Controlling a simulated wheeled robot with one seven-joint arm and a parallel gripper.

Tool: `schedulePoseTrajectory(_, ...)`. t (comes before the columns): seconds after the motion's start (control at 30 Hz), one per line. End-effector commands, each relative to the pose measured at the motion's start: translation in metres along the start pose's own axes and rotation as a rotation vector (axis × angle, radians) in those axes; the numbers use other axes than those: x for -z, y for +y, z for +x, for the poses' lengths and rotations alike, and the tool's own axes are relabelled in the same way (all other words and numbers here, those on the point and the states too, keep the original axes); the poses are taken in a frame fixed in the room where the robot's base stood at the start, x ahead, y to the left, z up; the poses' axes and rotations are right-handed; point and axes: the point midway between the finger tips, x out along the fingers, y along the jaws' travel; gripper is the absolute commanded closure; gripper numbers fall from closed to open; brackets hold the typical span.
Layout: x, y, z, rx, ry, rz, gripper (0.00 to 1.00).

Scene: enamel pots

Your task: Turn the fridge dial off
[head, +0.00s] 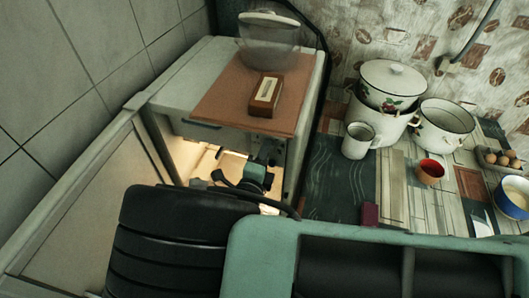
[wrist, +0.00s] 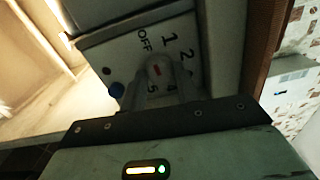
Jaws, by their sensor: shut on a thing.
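The fridge (head: 190,80) stands open with its inside lit, and its door (head: 75,205) is swung toward the left. My gripper (head: 262,160) reaches into the opening, near its upper right. In the wrist view, the white dial (wrist: 157,70) sits on a pale panel marked OFF, 1, 2, 4 and 5. A short red mark shows on the dial's face; I cannot tell which marking it lines up with. My gripper (wrist: 160,82) is shut on the dial, with a finger on either side. In the head view the dial is hidden.
The counter at right bears enamel pots (head: 440,125), a white mug (head: 358,141) and a red cup (head: 430,172).

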Motion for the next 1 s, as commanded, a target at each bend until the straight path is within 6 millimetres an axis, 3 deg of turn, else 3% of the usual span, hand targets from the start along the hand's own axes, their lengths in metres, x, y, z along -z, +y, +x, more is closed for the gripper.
schedulePoseTrajectory(0.73,-0.0002,0.0015,-0.0010,-0.003,-0.002,-0.091,0.92)
schedulePoseTrajectory(0.77,-0.0002,0.0015,-0.0011,-0.003,-0.002,-0.091,0.64)
schedulePoseTrajectory(0.8,-0.0002,0.0015,-0.0010,-0.003,-0.002,-0.091,0.53)
schedulePoseTrajectory(0.83,-0.0002,0.0014,-0.0010,-0.003,-0.002,-0.091,0.48)
schedulePoseTrajectory(1.0,-0.0002,0.0008,-0.0005,-0.002,-0.001,-0.090,0.48)
